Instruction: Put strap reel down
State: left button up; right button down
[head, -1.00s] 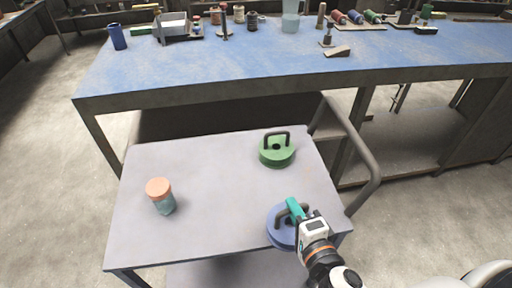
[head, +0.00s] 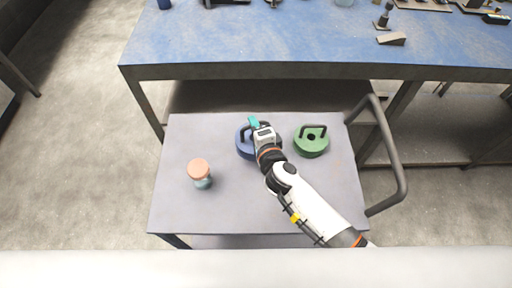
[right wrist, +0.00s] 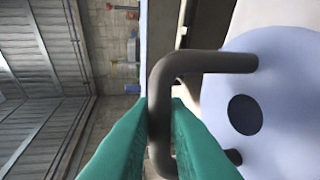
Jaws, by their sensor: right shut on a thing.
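The blue strap reel (head: 242,148), a round disc with a dark handle, is at the back middle of the grey cart top (head: 215,215). My right gripper (head: 254,122) is shut on its handle. In the right wrist view the teal fingers (right wrist: 160,125) close around the dark handle, and the reel's pale blue face with a dark centre hole (right wrist: 245,114) shows beside them. I cannot tell whether the reel touches the cart top. My arm hides part of the reel in the head view. My left gripper is not in view.
A green reel (head: 311,146) with a dark handle lies to the right on the cart. A jar with an orange lid (head: 199,168) stands at the left. The cart's push handle (head: 388,150) is at the right. A blue workbench (head: 300,40) stands behind.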

notch_tip(320, 180, down, 7)
jog(key=b, duration=0.2)
jog(key=shift+r+b, duration=0.15)
jog(key=shift+b, duration=0.15)
jog(key=c, duration=1.4)
grip_release()
jog(key=v, duration=1.2)
jog(key=shift+s, duration=0.1)
